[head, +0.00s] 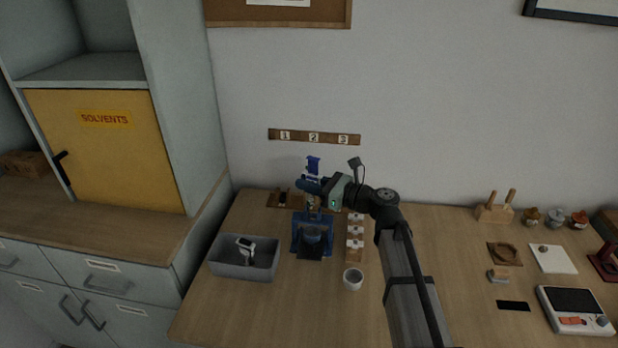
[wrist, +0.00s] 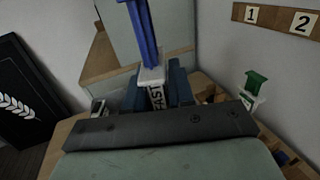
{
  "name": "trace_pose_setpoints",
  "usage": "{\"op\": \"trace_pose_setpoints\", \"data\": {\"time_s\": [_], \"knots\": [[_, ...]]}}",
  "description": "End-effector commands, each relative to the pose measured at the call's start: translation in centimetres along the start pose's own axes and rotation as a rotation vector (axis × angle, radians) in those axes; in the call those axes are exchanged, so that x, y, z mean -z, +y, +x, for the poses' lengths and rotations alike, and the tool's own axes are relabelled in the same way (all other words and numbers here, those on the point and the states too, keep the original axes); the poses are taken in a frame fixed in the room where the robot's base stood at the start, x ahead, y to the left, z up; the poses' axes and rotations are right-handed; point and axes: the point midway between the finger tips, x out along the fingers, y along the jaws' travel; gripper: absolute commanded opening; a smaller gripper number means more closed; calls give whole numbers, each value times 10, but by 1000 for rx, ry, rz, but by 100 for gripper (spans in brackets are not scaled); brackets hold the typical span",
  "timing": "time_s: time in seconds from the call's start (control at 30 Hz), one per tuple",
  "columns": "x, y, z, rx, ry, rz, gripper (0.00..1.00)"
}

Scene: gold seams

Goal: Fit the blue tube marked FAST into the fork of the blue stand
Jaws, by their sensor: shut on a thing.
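The blue tube (head: 313,164) stands roughly upright in my gripper (head: 310,187), its blue upper part above the jaws. In the wrist view the tube (wrist: 145,35) has a white collar and a white label reading FAST between my gripper's blue fingers (wrist: 155,92). My gripper is shut on it. The blue stand (head: 312,222) is on the table below my gripper in the head view, with a dark base toward the front. The tube is above the stand and apart from it. My gripper and arm partly hide the stand's top, and its fork is hard to make out.
A grey bin (head: 229,268) with a white and dark item inside is left of the stand. A wooden rack (head: 355,257) with white-topped pieces is close on its right. A white cup (head: 353,280) stands in front. A green-topped item (wrist: 256,82) shows in the wrist view.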

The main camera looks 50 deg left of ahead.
Motion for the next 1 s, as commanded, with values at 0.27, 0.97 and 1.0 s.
{"op": "trace_pose_setpoints", "data": {"time_s": [0.27, 0.97, 1.0], "knots": [[5, 0, 0, 0, 0, -1, 0], [8, 0, 0, 0, 0, -1, 0], [8, 0, 0, 0, 0, -1, 0]]}}
